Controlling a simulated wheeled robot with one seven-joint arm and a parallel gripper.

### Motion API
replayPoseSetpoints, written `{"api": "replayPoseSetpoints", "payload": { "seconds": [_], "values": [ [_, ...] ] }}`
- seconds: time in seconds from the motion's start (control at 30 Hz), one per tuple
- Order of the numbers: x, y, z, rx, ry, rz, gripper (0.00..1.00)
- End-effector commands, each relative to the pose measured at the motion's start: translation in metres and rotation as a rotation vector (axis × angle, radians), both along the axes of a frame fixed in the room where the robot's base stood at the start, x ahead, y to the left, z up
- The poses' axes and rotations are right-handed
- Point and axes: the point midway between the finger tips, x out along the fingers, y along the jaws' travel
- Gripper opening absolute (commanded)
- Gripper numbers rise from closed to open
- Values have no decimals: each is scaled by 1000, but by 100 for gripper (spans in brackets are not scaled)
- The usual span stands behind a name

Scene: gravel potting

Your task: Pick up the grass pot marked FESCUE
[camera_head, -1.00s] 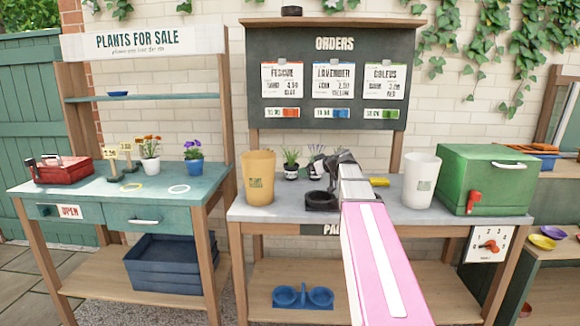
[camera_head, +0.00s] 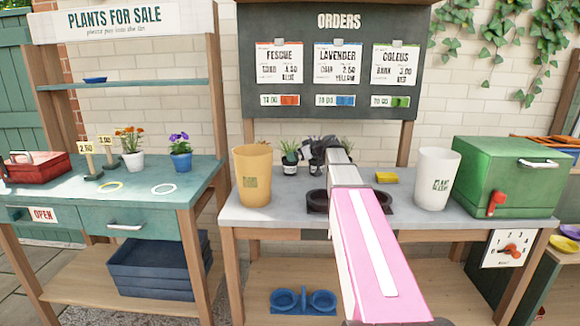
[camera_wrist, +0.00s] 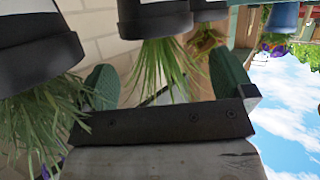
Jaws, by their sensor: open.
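A small dark pot with a white band and spiky green grass (camera_head: 289,158) stands at the back of the grey bench. Its marking is too small to read. My gripper (camera_head: 322,150) is just right of it, over the bench, and hides the plants behind it. In the wrist view, which is upside down, a green grass tuft (camera_wrist: 165,72) and its black pot (camera_wrist: 155,18) lie between and beyond the two green fingers of my gripper (camera_wrist: 167,80). The fingers are apart and hold nothing. A grey-green plant (camera_wrist: 40,110) in another black pot is at the left.
A tan cup (camera_head: 252,180) stands left of the grass pot. A dark round holder (camera_head: 317,201) sits in front of my gripper. A yellow block (camera_head: 386,176), white cup (camera_head: 434,180) and green box (camera_head: 508,175) stand to the right. The bench front between the tan cup and holder is clear.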

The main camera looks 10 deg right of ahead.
Motion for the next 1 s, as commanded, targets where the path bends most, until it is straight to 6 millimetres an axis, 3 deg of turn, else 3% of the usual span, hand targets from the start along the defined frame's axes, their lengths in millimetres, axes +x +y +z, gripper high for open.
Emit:
{"api": "replayPoseSetpoints", "payload": {
  "seconds": [0.5,0.77,0.8,0.93,1.0],
  "values": [
    [39,30,-23,0,0,1,100],
    [41,33,-25,0,0,-1,100],
    [41,33,-25,0,0,-1,97],
    [41,33,-25,0,0,-1,54],
    [41,33,-25,0,-1,-1,52]
  ]
}}
